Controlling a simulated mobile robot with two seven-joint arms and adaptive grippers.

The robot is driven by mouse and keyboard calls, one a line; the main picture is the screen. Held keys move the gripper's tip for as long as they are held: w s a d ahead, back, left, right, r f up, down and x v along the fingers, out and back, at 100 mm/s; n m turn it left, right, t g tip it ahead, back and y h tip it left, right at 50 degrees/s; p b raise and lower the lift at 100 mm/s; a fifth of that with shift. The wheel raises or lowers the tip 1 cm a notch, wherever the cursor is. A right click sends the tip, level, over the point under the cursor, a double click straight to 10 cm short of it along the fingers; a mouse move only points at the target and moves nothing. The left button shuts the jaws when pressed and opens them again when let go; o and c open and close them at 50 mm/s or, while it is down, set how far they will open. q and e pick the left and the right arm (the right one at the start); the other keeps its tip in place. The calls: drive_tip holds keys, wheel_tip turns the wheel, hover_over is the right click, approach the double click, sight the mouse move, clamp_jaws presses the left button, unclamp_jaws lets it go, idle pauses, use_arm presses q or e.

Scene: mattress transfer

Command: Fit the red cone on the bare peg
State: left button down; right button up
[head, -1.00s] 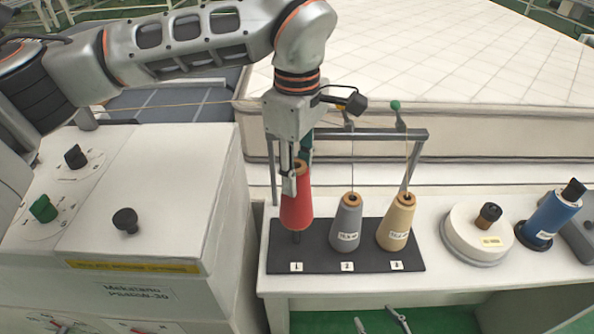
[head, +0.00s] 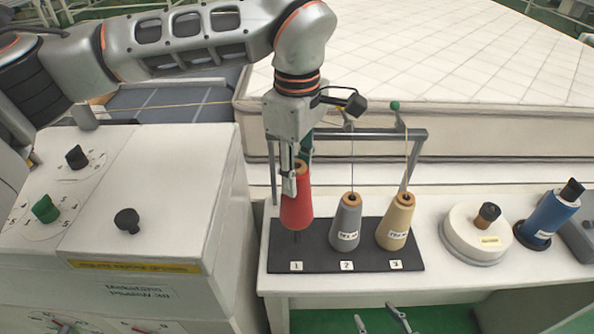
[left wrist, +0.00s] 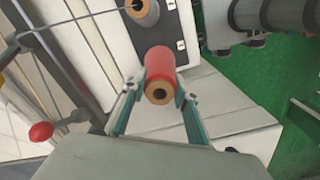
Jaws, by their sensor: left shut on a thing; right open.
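The red cone (head: 297,212) is upright at the left end of the black peg board (head: 345,263), over the place marked 1. My left gripper (head: 290,183) is shut on its upper part. In the left wrist view, the fingers of my left gripper (left wrist: 156,92) lie on both sides of the red cone (left wrist: 160,66). My right gripper (head: 380,323) is open and empty at the bottom edge.
A grey cone (head: 346,225) and a yellow cone (head: 397,225) stand at places 2 and 3. A grey thread frame (head: 375,134) rises behind. A white round device (head: 472,240) and a blue spool (head: 552,217) stand right. A white machine cabinet (head: 150,200) is close on the left.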

sight(297, 204)
idle(0.6)
use_arm(q)
drive_tip(key=shift+f+b, duration=0.5)
drive_tip(key=shift+f, duration=0.5)
drive_tip(key=shift+f+b, duration=1.75)
drive_tip(key=shift+f, duration=1.55)
drive_tip(key=c, duration=1.5)
unclamp_jaws()
drive_tip(key=shift+o, duration=0.2)
drive_tip(key=shift+r, duration=0.1)
wheel_tip(297, 204, up, 12)
